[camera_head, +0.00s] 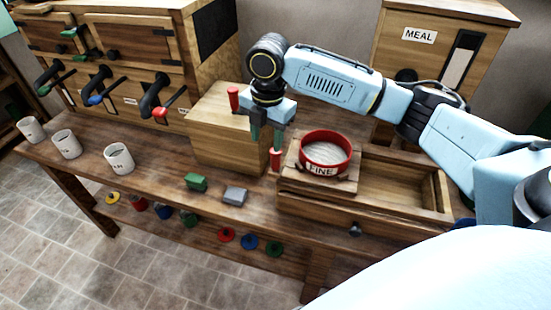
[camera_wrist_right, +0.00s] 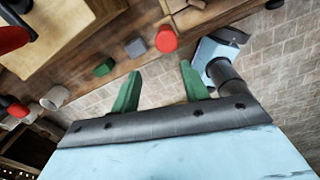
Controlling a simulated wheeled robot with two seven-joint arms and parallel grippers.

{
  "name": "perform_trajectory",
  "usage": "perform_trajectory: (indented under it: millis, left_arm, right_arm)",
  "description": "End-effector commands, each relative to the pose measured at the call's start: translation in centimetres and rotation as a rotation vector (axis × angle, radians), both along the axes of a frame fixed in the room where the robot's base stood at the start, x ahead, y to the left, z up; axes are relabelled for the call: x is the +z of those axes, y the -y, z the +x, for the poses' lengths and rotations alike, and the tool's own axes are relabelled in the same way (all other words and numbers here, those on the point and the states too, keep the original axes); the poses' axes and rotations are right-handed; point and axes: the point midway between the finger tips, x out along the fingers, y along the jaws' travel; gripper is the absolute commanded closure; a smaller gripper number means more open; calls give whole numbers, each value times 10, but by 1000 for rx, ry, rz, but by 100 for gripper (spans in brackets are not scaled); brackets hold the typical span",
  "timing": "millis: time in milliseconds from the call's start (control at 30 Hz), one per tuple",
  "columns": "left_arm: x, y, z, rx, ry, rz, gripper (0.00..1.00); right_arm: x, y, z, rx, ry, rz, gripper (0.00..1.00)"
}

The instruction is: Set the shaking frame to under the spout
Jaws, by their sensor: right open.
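The shaking frame appears to be the wooden carriage (camera_head: 292,178) at the left end of an open wooden trough. A red round sieve (camera_head: 326,152) marked FINE sits on it. An upright red handle (camera_head: 275,160) stands at its left edge. It seems to be the red knob (camera_wrist_right: 167,40) in the wrist view, beyond the fingertips and apart from them. My right gripper (camera_head: 266,137) points down above this handle, with green fingers (camera_wrist_right: 160,85) open and empty. I cannot tell which part is the spout; my right arm partly covers the MEAL bin (camera_head: 415,60). My left gripper is not in view.
A wooden box (camera_head: 215,125) stands close left of my gripper, with another red handle (camera_head: 233,98) by it. A green block (camera_head: 196,182) and a grey block (camera_head: 235,196) lie near the front edge. Several white cups (camera_head: 118,157) stand at left. The trough's right part (camera_head: 400,185) is empty.

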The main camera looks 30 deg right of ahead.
Motion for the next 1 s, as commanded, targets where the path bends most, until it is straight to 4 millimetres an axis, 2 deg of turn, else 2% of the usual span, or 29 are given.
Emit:
perform_trajectory:
  millis: [33,100,200,267,467,800,1000]
  left_arm:
    - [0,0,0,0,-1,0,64]
    - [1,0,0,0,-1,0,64]
    - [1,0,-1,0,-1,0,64]
    - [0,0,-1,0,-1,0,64]
    - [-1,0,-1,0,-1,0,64]
    - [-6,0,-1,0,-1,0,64]
    - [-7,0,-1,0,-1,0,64]
  right_arm:
    - [15,10,1,31,-5,-16,55]
    - [27,18,0,69,-20,-28,55]
    - [35,24,-1,99,-32,-36,55]
    - [34,25,-2,106,-37,-37,55]
    - [5,24,-3,109,-40,-36,55]
    - [-65,24,-2,107,-37,-35,55]
    - [-89,24,-2,108,-35,-35,55]
